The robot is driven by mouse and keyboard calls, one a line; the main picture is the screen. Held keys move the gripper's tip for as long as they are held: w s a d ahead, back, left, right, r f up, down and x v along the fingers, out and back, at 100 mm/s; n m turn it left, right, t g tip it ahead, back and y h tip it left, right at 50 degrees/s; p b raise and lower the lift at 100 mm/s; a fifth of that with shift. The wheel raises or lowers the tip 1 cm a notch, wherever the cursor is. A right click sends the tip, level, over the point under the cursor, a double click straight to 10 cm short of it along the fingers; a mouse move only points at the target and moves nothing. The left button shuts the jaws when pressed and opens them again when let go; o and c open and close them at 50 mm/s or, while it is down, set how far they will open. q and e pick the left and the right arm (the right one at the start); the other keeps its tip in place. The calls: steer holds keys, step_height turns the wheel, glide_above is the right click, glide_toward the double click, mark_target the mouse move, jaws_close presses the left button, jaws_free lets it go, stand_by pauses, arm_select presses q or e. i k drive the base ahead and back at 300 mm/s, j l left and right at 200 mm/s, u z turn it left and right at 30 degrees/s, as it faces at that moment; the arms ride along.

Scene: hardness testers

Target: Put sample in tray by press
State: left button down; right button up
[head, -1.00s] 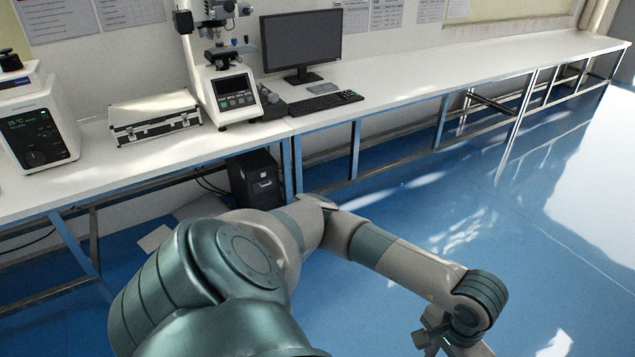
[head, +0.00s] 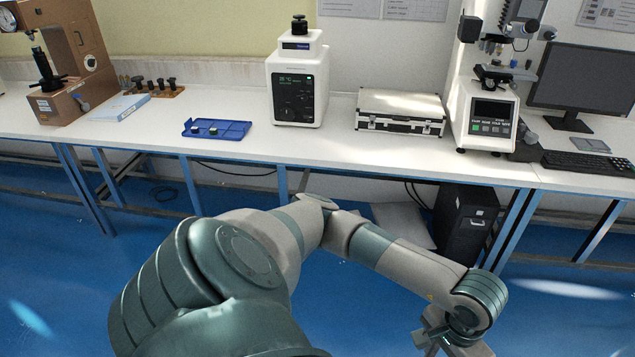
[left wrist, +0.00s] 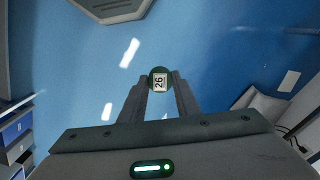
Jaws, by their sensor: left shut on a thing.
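A round dark-green sample (left wrist: 160,73) with a white label reading 26 is held between the fingertips of my left gripper (left wrist: 160,84) in the left wrist view. In the head view this gripper (head: 432,340) hangs low at the bottom edge, over the blue floor and well short of the bench; the sample cannot be made out there. A blue tray (head: 238,138) lies on the white bench, with two small dark pieces with light tops (head: 213,131) in its left part. A white press-like machine (head: 292,112) with a black top knob stands right of the tray. My right gripper is not in view.
The white bench (head: 340,140) runs across the view. A brown tester (head: 95,75), a light-blue book (head: 120,107) and a wooden holder (head: 165,92) stand left of the tray. A silver case (head: 400,108), a white tester (head: 485,110) and a monitor (head: 580,80) are right.

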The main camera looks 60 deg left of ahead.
mark_target(221, 126)
steer(key=i+j+u, duration=0.1)
steer(key=j+u, duration=0.35)
steer(key=i+j+u, duration=0.15)
steer(key=j+u, duration=0.15)
steer(key=u, duration=0.15)
steer(key=i+j+u, duration=0.2)
steer(key=u, duration=0.25)
steer(key=i+j+u, duration=0.45)
steer(key=i+j, duration=0.15)
steer(key=i, duration=0.2)
steer(key=i+j+u, duration=0.25)
steer(key=i, duration=0.2)
steer(key=i+j, duration=0.15)
steer(key=i, duration=0.4)
steer(key=i+j, duration=0.15)
steer(key=i, duration=0.4)
